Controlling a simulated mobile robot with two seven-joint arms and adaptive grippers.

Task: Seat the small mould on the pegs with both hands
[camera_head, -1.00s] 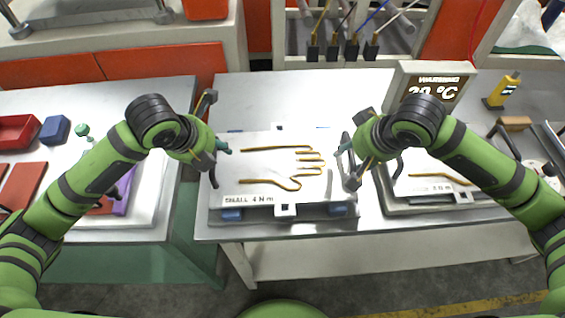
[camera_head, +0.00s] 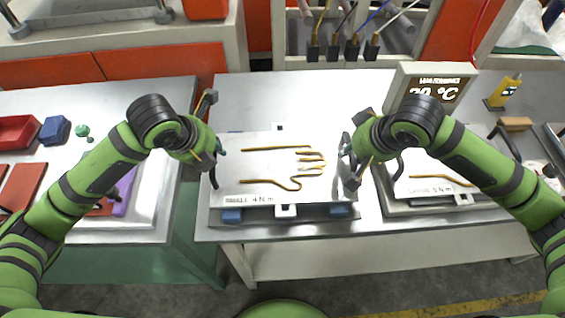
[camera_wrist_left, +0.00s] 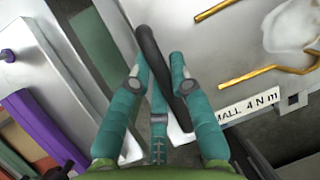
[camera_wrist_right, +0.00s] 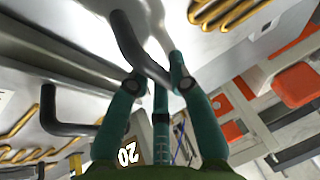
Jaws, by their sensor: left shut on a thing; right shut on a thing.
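The small mould (camera_head: 232,168) is a pale flat plate with a gold hand outline and a "SMALL 4 N m" label. It lies about level over a darker base with blue blocks (camera_head: 232,215) under its front edge. My left gripper (camera_head: 217,150) is shut on the black handle at the plate's left side; the handle (camera_wrist_left: 150,50) passes between the teal fingers in the left wrist view. My right gripper (camera_head: 346,150) is shut on the right handle (camera_wrist_right: 128,40). The pegs are hidden under the plate, so I cannot tell whether it rests on them.
Another mould (camera_head: 425,186) with a black handle stands close on the right. A temperature display (camera_head: 432,85) is behind it. A left bench (camera_head: 150,95) holds red trays, a blue block and a purple piece. The metal table (camera_head: 260,95) is clear behind the small mould.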

